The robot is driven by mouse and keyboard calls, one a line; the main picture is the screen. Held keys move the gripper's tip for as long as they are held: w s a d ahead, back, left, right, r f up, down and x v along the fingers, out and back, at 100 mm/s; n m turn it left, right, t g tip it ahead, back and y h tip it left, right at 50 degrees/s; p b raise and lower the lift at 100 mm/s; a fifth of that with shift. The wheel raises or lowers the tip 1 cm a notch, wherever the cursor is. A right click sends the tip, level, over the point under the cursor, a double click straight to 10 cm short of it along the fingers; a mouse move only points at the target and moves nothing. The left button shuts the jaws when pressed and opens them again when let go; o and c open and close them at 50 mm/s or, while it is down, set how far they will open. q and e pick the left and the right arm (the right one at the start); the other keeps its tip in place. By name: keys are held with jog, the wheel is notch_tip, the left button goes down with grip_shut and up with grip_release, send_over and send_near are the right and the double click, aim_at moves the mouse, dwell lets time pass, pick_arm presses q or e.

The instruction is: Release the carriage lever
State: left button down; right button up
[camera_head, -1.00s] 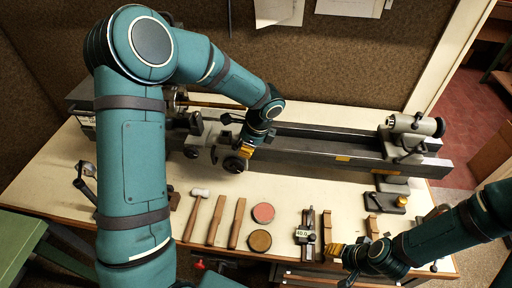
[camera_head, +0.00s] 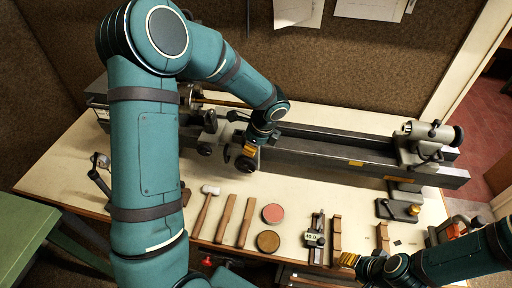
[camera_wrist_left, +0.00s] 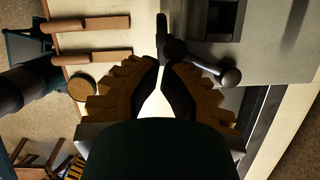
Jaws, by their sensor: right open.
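The lathe carriage (camera_head: 212,131) sits on the bed toward the left, partly behind my left arm. A dark lever (camera_head: 237,116) stands out from its top. My left gripper (camera_head: 249,152) points down at the carriage's right front, close to a dark handwheel (camera_head: 245,164). In the left wrist view its fingers (camera_wrist_left: 164,70) are apart with a bright gap between them. A dark upright handle (camera_wrist_left: 172,45) lies just beyond the tips, and a ball-ended lever (camera_wrist_left: 230,76) is beside the right finger. No grip on either shows. My right gripper (camera_head: 350,259) is open at the front edge, away from the carriage.
The bed (camera_head: 330,152) runs right to a tailstock (camera_head: 427,142). The bench between tins and bed is clear.

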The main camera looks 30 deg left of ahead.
pick_arm(q)
jog(key=shift+w+d, duration=0.1)
jog(key=shift+w+d, duration=0.3)
jog(key=shift+d, duration=0.15)
jog(key=d+r, duration=0.6)
jog(key=r, duration=0.4)
jog(key=shift+w+d, duration=0.2)
jog(key=shift+d, duration=0.2)
pick_arm(e)
jog(key=shift+s+d+r, duration=0.1)
jog(key=shift+d+r, duration=0.15)
jog(key=shift+d, duration=0.35)
